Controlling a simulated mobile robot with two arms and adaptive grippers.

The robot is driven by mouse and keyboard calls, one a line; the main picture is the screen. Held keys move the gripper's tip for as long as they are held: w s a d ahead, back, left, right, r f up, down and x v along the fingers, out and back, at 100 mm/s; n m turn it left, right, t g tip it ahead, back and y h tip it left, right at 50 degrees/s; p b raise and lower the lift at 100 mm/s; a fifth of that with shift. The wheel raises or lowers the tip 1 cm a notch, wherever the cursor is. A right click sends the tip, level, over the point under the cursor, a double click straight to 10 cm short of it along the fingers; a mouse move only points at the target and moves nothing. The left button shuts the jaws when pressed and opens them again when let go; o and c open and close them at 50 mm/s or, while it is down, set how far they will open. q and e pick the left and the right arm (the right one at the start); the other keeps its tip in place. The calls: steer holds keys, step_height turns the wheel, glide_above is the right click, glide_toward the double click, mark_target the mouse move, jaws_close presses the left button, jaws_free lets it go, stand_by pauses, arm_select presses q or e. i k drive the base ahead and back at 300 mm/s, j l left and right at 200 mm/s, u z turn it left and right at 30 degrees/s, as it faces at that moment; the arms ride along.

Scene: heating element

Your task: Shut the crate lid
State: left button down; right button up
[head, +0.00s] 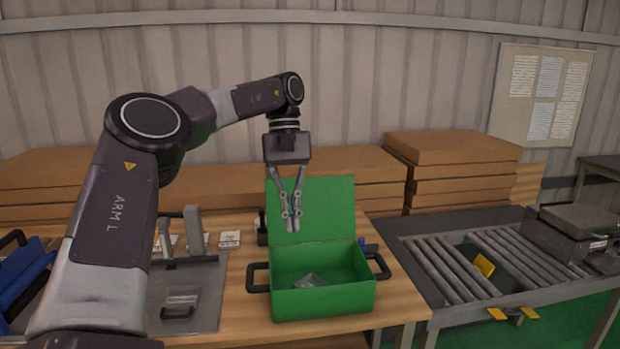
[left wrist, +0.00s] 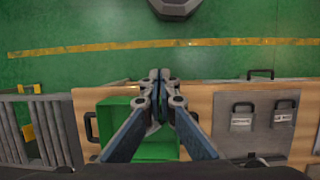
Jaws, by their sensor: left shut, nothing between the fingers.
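The green crate (head: 322,301) stands on the wooden table with its green lid (head: 330,206) raised upright at the back. A small grey piece (head: 311,281) lies inside the crate. My left gripper (head: 293,228) points down in front of the raised lid, above the crate's back part. Its fingers are shut and empty; whether they touch the lid cannot be told. In the left wrist view the shut fingers (left wrist: 158,82) cover part of the crate (left wrist: 117,119). My right gripper does not show.
Black handles stick out from both crate sides. A grey board (head: 205,308) with fixtures lies left of the crate. A roller conveyor (head: 470,268) stands to the right. Stacked brown boxes (head: 455,147) line the back. The space above the crate's front is clear.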

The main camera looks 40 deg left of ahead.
mark_target(328, 203)
steer(key=i+j, duration=0.85)
steer(key=j, duration=0.25)
steer(key=i+j, duration=0.45)
steer(key=j, duration=0.15)
